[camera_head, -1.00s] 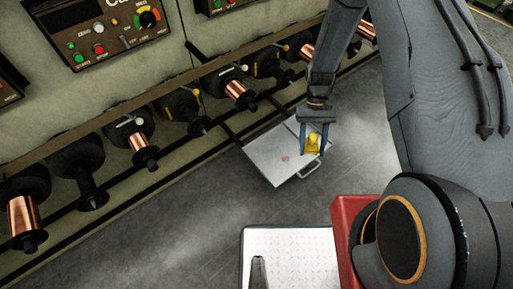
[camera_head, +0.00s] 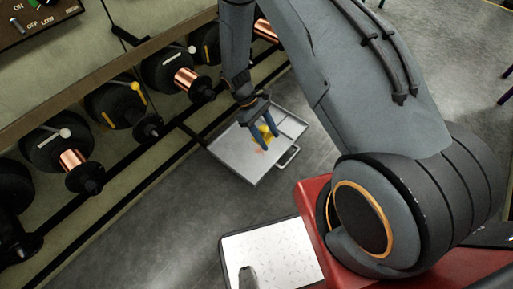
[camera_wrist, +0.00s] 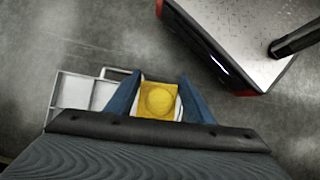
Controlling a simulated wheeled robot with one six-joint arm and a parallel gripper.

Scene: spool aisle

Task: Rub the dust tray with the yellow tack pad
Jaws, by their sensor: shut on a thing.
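The dust tray (camera_head: 238,157) is a shallow grey metal tray with a handle, pulled out below the row of spools in the head view. A small reddish-brown patch shows on its floor near the pad. My gripper (camera_head: 266,142) is over the tray, its blue fingers pointing down. It is shut on the yellow tack pad (camera_head: 266,131), which also shows between the fingers in the wrist view (camera_wrist: 158,100). Part of the tray (camera_wrist: 74,92) and its handle show at the left there. Whether the pad touches the tray floor I cannot tell.
Spools, some with copper wire (camera_head: 187,79), line the machine front behind the tray. My own red base and metal deck are in front. Grey floor (camera_head: 165,225) lies open to the left of the deck.

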